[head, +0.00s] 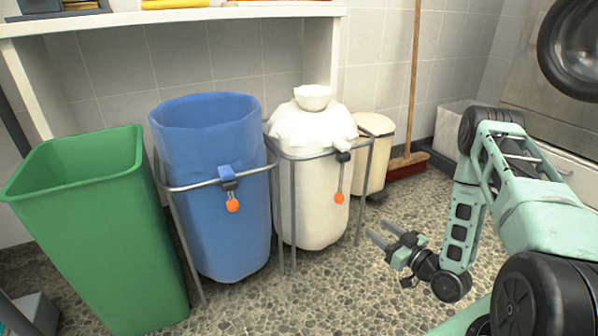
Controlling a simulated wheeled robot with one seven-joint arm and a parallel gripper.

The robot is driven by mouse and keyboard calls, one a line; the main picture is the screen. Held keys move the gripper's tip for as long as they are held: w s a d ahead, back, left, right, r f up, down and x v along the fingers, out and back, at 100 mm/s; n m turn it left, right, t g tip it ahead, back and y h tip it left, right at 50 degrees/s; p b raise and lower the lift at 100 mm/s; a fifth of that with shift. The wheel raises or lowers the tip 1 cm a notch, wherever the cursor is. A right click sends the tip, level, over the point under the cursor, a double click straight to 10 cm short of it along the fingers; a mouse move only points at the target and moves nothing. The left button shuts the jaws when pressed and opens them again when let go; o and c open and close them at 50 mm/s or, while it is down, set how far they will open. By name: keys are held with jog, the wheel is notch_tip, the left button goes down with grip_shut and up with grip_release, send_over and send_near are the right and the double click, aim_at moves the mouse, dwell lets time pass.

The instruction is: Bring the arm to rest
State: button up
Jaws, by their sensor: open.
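My arm comes in from the right side of the head view, folded with its elbow up. My gripper (379,233) points left, its two fingers apart with nothing between them. It hangs over the pebbled floor, in front and to the right of the white laundry bag (310,190) in its metal stand. It looks clear of the stand.
A green bin (100,240) and a blue bag (215,190) in a stand are at the left. A cream bin (376,150), a broom (408,110) and a washing machine (570,50) are behind. A white shelf (200,16) runs above. The floor (330,305) in front is clear.

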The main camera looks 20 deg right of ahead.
jog(key=w+a+r+n+g+y+p, duration=0.25)
jog(key=w+a+r+g, duration=0.25)
jog(key=w+a+r, duration=0.3)
jog(key=s+a+r+n+g+h+p, duration=0.1)
jog(key=a+r+g+p, duration=0.2)
jog(key=a, duration=0.4)
jog(key=s+a+r+n+g+h+p, duration=0.1)
jog(key=a+r+g, duration=0.1)
jog(key=a+r, duration=0.4)
jog(key=s+a+r+g+h+p, duration=0.1)
jog(key=s+a+r+g+p, duration=0.2)
jog(key=s+r, duration=0.5)
jog(key=s+a+r+g+h, duration=0.15)
jog(key=s+a+r, duration=0.25)
jog(key=s, duration=0.7)
jog(key=s+a+r+g+h+p, duration=0.1)
jog(key=s+a+r+g+p, duration=0.25)
jog(key=s, duration=0.65)
notch_tip(320, 180, up, 39)
jog(key=p, duration=3.5)
jog(key=shift+w+a+n, duration=0.3)
jog(key=shift+a+n, duration=0.05)
jog(key=shift+n, duration=0.1)
jog(key=shift+f, duration=0.1)
